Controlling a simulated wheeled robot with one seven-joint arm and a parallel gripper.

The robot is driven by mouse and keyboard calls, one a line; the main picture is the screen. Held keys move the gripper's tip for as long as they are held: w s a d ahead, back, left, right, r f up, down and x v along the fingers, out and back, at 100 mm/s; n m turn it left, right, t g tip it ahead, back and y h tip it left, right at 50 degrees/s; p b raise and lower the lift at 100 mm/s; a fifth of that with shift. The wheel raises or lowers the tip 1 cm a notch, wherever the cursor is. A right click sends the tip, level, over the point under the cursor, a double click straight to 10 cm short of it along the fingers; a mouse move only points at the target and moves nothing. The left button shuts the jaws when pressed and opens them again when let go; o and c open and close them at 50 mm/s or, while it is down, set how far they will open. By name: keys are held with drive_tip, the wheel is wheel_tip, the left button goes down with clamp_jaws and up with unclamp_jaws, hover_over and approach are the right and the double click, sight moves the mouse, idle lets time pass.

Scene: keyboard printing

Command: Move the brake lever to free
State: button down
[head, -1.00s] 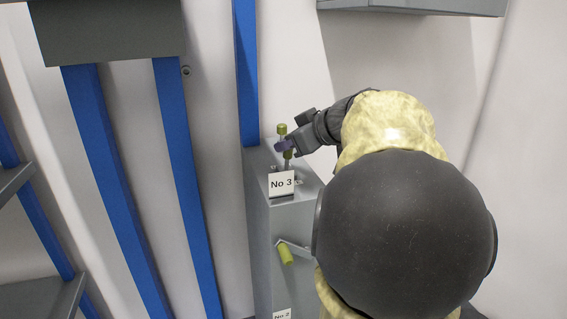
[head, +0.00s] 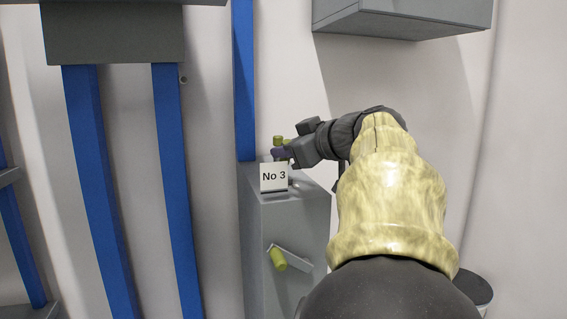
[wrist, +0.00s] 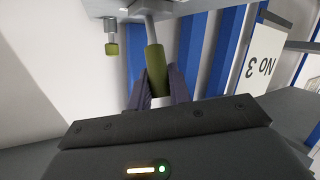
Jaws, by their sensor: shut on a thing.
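A lever with an olive-green grip (wrist: 156,70) on a metal rod stands out from the top of the grey cabinet (head: 305,215). No label in view names it as the brake lever. In the wrist view, my gripper's purple fingers (wrist: 160,92) are shut around the grip. In the head view, my gripper (head: 284,152) is at the cabinet top, just behind the "No 3" sign (head: 274,177). The sign and fingers hide the lever's lower part there. A smaller olive knob (wrist: 111,48) stands beside the lever, apart from the fingers.
A crank with a yellow-green handle (head: 278,258) sticks out of the cabinet's front. Blue posts (head: 178,190) stand at left, and one (head: 244,80) rises behind the cabinet. A grey box (head: 400,18) hangs on the wall above my arm.

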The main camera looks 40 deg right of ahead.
drive_tip(key=shift+f, duration=0.1)
idle(0.5)
drive_tip(key=c, duration=1.3)
unclamp_jaws()
drive_tip(key=shift+s, duration=0.1)
drive_tip(key=v, duration=1.7)
drive_tip(key=shift+s+p, duration=0.2)
drive_tip(key=shift+p, duration=0.25)
